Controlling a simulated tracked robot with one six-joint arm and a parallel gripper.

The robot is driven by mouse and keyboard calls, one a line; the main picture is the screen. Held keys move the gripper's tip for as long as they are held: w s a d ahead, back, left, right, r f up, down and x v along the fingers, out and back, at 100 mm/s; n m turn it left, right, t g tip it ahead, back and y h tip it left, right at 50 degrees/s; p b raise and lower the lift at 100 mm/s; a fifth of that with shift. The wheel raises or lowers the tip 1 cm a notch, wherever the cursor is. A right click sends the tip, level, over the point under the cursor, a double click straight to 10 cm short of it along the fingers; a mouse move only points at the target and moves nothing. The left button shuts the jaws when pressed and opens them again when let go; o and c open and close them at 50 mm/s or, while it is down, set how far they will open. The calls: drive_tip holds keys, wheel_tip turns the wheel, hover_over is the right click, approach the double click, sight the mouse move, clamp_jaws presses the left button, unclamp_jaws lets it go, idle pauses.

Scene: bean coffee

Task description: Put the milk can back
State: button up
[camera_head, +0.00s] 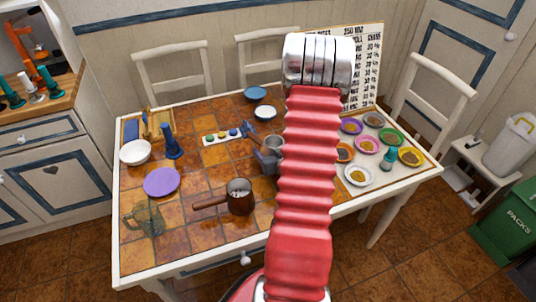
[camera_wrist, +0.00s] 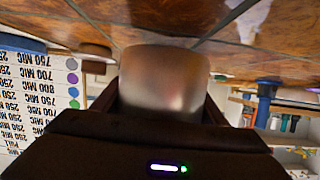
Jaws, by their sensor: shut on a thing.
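The milk can (camera_wrist: 165,72), a smooth, blurred metallic vessel, is between the dark jaws of my gripper (camera_wrist: 164,104) in the wrist view. My gripper is shut on it. The wrist view is upside down, with the tiled table top (camera_wrist: 280,30) along its upper edge. I cannot tell whether the can touches the table. In the head view, my red arm hides the gripper and I cannot make out the held can.
The table holds a brown pot (camera_head: 240,200), a glass jug (camera_head: 149,218), a purple plate (camera_head: 161,182), a white bowl (camera_head: 135,152) and a grey-blue device (camera_head: 267,160). Several colored saucers of powder, including a yellow one (camera_head: 410,156), stand at right. A lettered chart (camera_head: 366,60) stands behind.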

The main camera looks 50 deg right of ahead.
drive_tip(key=shift+f, duration=0.8)
drive_tip(key=shift+f, duration=0.1)
drive_tip(key=o, duration=1.3)
